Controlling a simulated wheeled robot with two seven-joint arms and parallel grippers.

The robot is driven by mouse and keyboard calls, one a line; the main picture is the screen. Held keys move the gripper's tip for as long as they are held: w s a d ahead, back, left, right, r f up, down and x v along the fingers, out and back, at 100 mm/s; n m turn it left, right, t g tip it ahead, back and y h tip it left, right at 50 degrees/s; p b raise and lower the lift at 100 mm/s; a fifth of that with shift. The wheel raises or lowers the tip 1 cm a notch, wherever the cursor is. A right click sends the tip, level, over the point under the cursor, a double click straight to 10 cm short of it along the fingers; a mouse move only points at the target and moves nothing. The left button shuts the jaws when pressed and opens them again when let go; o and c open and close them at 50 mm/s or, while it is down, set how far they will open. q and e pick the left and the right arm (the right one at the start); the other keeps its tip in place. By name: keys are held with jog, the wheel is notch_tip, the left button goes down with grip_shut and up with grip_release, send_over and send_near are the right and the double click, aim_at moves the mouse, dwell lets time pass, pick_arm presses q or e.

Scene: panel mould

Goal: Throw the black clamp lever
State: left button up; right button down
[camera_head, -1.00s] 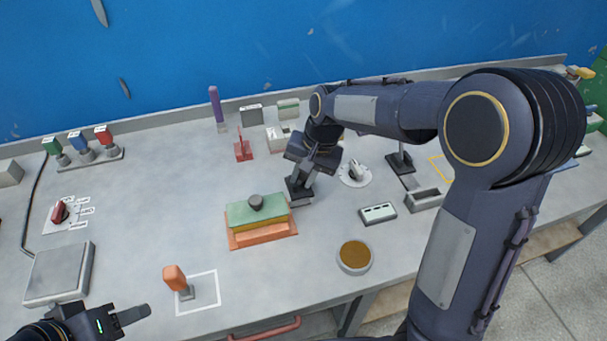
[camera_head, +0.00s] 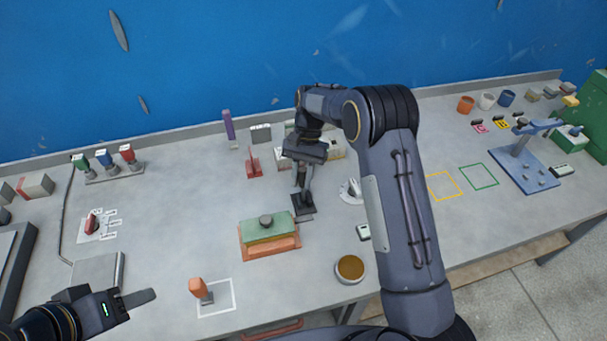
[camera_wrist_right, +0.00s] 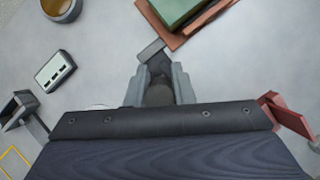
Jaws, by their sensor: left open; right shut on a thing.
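The black clamp (camera_head: 303,205) stands on the table just right of the green and orange block stack, its dark base showing below my right gripper. My right gripper (camera_head: 304,184) is over the base. In the right wrist view its two grey fingers (camera_wrist_right: 160,88) are shut on the dark rounded handle of the clamp lever (camera_wrist_right: 159,93). The rest of the lever is mostly hidden by the fingers. My left gripper (camera_head: 138,298) is open and empty at the lower left, left of the orange handle, apart from everything.
The block stack (camera_head: 268,238) lies close to the clamp's left. A red clamp (camera_head: 253,163) stands behind it to the left. A brown-filled bowl (camera_head: 350,268) and white dial (camera_head: 350,190) lie to the right. My right arm hides part of the table.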

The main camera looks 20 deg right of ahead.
jog(key=shift+w+g, duration=0.3)
jog(key=c, duration=1.3)
grip_release()
jog(key=shift+o, duration=0.2)
jog(key=b+v, duration=0.1)
jog(key=v, duration=0.7)
jog(key=shift+f, duration=0.1)
